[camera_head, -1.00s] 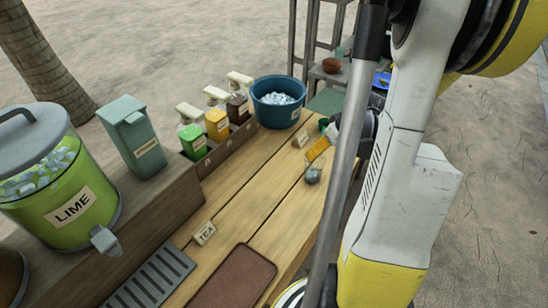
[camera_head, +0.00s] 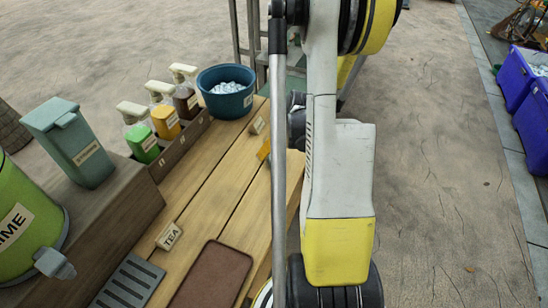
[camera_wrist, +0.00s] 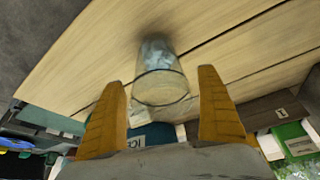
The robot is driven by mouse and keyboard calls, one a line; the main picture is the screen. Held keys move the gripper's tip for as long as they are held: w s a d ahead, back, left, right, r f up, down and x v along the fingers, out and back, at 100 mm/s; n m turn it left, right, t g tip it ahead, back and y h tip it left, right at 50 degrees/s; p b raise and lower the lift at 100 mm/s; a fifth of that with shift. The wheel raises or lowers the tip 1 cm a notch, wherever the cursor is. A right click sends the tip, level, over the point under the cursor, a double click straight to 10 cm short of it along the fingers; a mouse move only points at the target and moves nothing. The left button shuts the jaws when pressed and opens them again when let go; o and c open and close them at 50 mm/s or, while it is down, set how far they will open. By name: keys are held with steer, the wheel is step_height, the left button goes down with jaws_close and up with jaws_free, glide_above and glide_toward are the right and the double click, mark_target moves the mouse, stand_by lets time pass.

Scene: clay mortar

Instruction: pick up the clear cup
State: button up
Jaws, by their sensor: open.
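The clear cup (camera_wrist: 160,72) shows in the wrist view on the wooden table, its round rim towards my gripper and something bluish-grey seen through its far end. My gripper (camera_wrist: 162,88) is open, with one orange finger on either side of the cup's rim in the picture. I cannot tell whether the fingers touch it. In the head view only a bit of an orange finger (camera_head: 263,150) shows beside my arm, and the cup is hidden behind the arm and pole.
A blue ice tub (camera_head: 226,93), pump bottles (camera_head: 140,133), a TEA card (camera_head: 169,236) and a brown mat (camera_head: 212,276) stand or lie along the table (camera_head: 225,165). A lime dispenser (camera_head: 22,225) is at left. Blue crates (camera_head: 528,90) stand far right, with bare ground between.

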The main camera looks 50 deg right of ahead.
steer(key=shift+r, duration=0.1)
steer(key=shift+c, duration=0.5)
steer(key=c, duration=1.2)
steer(key=shift+c, duration=0.2)
steer(key=s+d+r+p, duration=0.5)
steer(key=d+r+p, duration=0.1)
steer(key=d+r, duration=0.4)
steer(key=shift+s+r, duration=0.4)
steer(key=shift+r, duration=0.1)
steer(key=w+a, duration=0.8)
steer(key=a, duration=0.3)
steer(key=w+a, duration=0.2)
steer(key=a, duration=1.5)
steer(key=w+a+n, duration=0.1)
steer(key=w+a, duration=0.1)
steer(key=a, duration=1.6)
steer(key=shift+w+y, duration=0.3)
